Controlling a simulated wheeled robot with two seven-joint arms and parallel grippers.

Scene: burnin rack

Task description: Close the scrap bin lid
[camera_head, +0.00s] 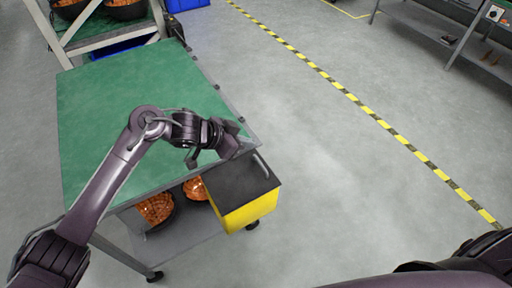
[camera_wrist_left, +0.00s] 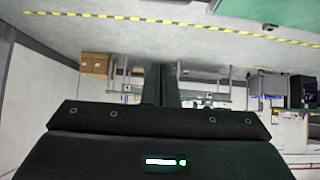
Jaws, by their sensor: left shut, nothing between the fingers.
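The scrap bin (camera_head: 252,212) is a yellow box at the front right corner of the green-topped cart, in the head view. Its dark grey lid (camera_head: 238,182) lies about flat across the top, with a light handle (camera_head: 262,164) near the right edge. I cannot tell whether a small gap is left under it. My left gripper (camera_head: 230,140) is above the cart's right corner, just behind the lid, and looks apart from it. Its fingers are shut and empty, and they show together in the left wrist view (camera_wrist_left: 161,84). My right gripper is out of view.
The green cart top (camera_head: 105,110) is bare. Orange-filled dark bowls (camera_head: 156,208) sit on the shelf below. A rack (camera_head: 100,35) with more bowls stands behind at left. The floor (camera_head: 340,190) right of the bin is clear up to the yellow-black tape (camera_head: 352,97).

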